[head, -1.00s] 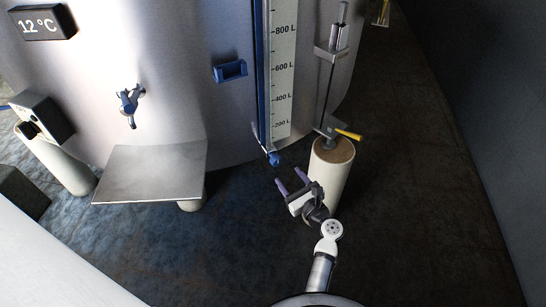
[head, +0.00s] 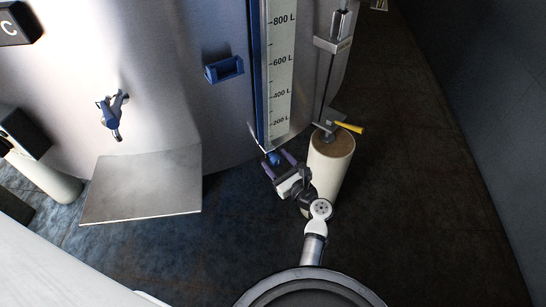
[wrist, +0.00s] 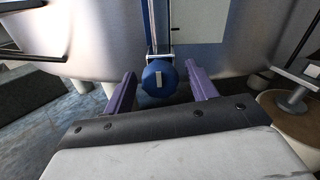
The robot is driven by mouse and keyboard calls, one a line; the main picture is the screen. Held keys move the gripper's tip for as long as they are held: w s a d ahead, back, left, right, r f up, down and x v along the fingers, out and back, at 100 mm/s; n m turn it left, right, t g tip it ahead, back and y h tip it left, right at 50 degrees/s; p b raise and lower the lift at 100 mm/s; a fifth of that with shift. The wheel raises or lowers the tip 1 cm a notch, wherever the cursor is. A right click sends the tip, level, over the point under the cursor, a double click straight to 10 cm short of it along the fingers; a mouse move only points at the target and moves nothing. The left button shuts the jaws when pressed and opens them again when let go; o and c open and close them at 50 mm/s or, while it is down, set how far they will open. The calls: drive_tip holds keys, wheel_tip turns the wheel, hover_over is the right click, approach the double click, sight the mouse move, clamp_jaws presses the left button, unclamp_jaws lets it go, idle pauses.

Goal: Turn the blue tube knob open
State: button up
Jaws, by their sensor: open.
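The blue tube knob (wrist: 159,79) is at the lower end of the level tube, below the measuring scale (head: 279,75). In the wrist view it is round and blue with a pale bar mark standing upright on its face. My gripper (wrist: 160,88) is open, with one purple finger to the left of the knob and one to the right. Gaps show on both sides, and I see no contact. In the head view my gripper (head: 277,165) is at the foot of the scale, and its fingers partly hide the knob (head: 272,158).
A cream pillar (head: 331,163) with a yellow lever (head: 349,128) stands close to the right of my gripper. A metal shelf (head: 142,187), a blue-handled tap (head: 112,115) and a blue bracket (head: 224,69) are to the left. Dark floor lies open at the right.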

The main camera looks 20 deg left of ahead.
drive_tip(key=shift+a, duration=0.15)
drive_tip(key=c, duration=1)
